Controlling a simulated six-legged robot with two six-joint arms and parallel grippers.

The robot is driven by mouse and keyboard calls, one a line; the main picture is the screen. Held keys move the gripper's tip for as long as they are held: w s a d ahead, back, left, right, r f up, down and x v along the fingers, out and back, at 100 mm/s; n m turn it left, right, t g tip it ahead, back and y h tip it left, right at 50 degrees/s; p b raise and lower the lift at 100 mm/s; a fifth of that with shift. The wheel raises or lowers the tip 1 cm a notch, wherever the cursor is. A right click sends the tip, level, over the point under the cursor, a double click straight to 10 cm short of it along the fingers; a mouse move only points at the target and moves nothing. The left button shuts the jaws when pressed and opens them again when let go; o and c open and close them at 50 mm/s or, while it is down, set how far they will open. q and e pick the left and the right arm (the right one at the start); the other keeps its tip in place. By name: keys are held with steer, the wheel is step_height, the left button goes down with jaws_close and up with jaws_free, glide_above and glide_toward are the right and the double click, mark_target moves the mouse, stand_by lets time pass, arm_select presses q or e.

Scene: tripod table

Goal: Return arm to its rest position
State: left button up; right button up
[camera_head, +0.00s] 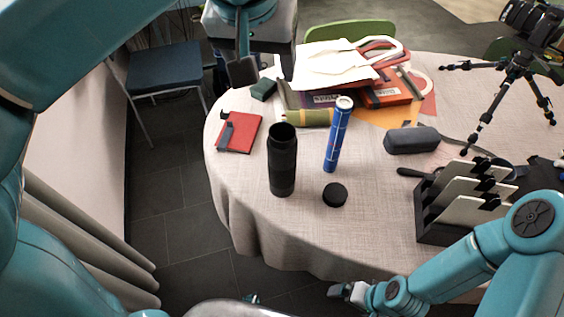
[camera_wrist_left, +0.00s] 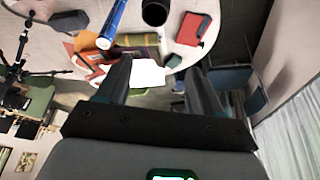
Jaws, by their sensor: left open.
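My left gripper (camera_head: 264,76) is at the top of the head view, above the far left part of the round table. Its two dark fingers are apart with nothing held between them. In the left wrist view the fingers (camera_wrist_left: 160,78) are also spread, with the table behind them. My right arm comes in from the lower right. Its dark end, the right gripper (camera_head: 346,291), is low at the near side of the table, below the tabletop edge in the picture. Its jaws are too small to read.
The round table (camera_head: 235,185) holds a black bottle (camera_head: 283,165), its black lid (camera_head: 335,194), a blue tube (camera_head: 337,138), a red notebook (camera_head: 240,132), white bag (camera_head: 335,65), dark case (camera_head: 411,139), rack (camera_head: 430,220) and tripod (camera_head: 517,70). A chair (camera_head: 165,68) stands left.

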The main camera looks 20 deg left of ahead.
arm_select(q)
steer(key=shift+p+v, duration=0.3)
steer(key=shift+v, duration=1.3)
steer(key=shift+w, duration=0.2)
steer(key=shift+s, duration=0.15)
